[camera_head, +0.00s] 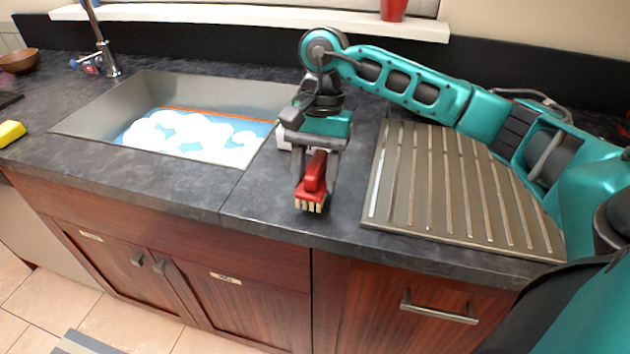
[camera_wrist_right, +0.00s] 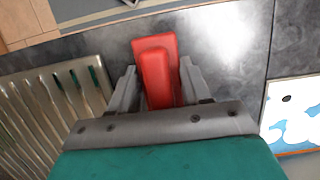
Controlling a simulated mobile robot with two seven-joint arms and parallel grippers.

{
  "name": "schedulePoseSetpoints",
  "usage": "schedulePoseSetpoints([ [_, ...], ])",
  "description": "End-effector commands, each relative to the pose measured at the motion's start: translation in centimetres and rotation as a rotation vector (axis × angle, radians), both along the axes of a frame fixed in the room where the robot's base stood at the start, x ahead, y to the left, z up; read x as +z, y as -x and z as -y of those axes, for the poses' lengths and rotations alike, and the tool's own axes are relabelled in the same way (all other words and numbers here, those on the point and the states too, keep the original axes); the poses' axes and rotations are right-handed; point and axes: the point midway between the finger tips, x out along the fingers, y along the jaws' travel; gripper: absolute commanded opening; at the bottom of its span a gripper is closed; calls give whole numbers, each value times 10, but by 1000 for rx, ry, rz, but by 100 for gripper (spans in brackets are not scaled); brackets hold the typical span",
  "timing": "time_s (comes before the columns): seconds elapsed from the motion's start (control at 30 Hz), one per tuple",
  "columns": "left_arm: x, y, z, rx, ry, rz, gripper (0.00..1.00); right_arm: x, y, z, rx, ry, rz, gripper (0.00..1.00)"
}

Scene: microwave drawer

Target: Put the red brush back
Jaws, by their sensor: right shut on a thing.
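The red brush (camera_head: 313,176) has a red body and pale bristles that point down at its front end. My right gripper (camera_head: 317,178) is shut on it and holds it over the dark counter between the sink and the ribbed draining board. In the right wrist view the red brush (camera_wrist_right: 157,72) sits between the two grey fingers of my right gripper (camera_wrist_right: 157,82). I cannot tell whether the bristles touch the counter. A white object (camera_head: 284,137) shows partly behind my right gripper; most of it is hidden. My left gripper is in neither view.
The ribbed draining board (camera_head: 460,190) lies on the right under my right arm. A yellow sponge (camera_head: 11,133), a faucet (camera_head: 103,50) and a brown bowl (camera_head: 19,60) are at far left. A red pot (camera_head: 394,9) stands on the sill.

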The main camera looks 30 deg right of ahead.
Motion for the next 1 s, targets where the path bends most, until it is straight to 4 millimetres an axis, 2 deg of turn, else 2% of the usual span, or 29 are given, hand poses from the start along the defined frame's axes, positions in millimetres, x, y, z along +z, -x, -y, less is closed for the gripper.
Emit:
schedulePoseSetpoints([
  [0.03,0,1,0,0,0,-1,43,-10,0,0,-2,0,-3,23],
  [0.13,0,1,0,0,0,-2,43,-21,0,0,-1,0,-2,23],
  [0.5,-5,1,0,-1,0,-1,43,-26,0,0,0,-1,1,23],
  [0.53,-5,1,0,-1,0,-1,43,-25,0,0,0,-1,1,48],
  [0.6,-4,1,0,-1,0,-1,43,-24,0,0,0,0,0,55],
  [0.8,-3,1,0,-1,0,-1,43,-24,0,0,0,0,0,73],
  [1.0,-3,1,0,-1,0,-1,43,-24,0,0,0,0,0,73],
])
